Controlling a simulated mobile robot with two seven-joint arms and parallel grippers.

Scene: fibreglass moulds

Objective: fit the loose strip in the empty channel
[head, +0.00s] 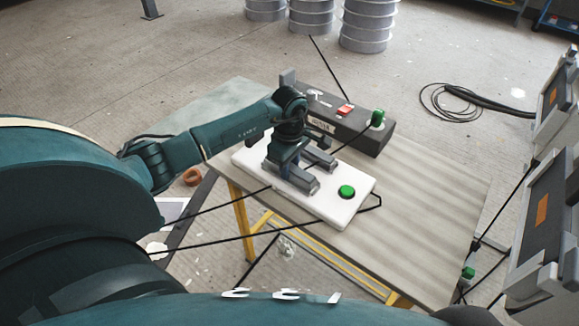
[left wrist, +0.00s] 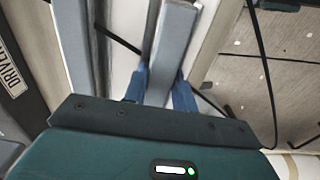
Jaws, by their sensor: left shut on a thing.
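My left gripper (head: 285,172) is over the white board (head: 335,213) on the table. In the left wrist view its blue fingers (left wrist: 160,90) are shut on a long grey strip (left wrist: 172,45), one finger on each side. This strip also shows in the head view (head: 304,184), low over the board; I cannot tell whether it touches it. A second grey piece (left wrist: 72,45) runs beside it on the side of the dark box, and shows in the head view (head: 322,159). An empty channel cannot be made out. My right gripper is not in view.
A green button (head: 347,191) sits on the board's near right end. A dark box (head: 350,122) with a red switch (head: 345,110) and a green knob (head: 377,117) stands behind it. Black cables cross near the board. The table's right side (head: 430,205) is clear.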

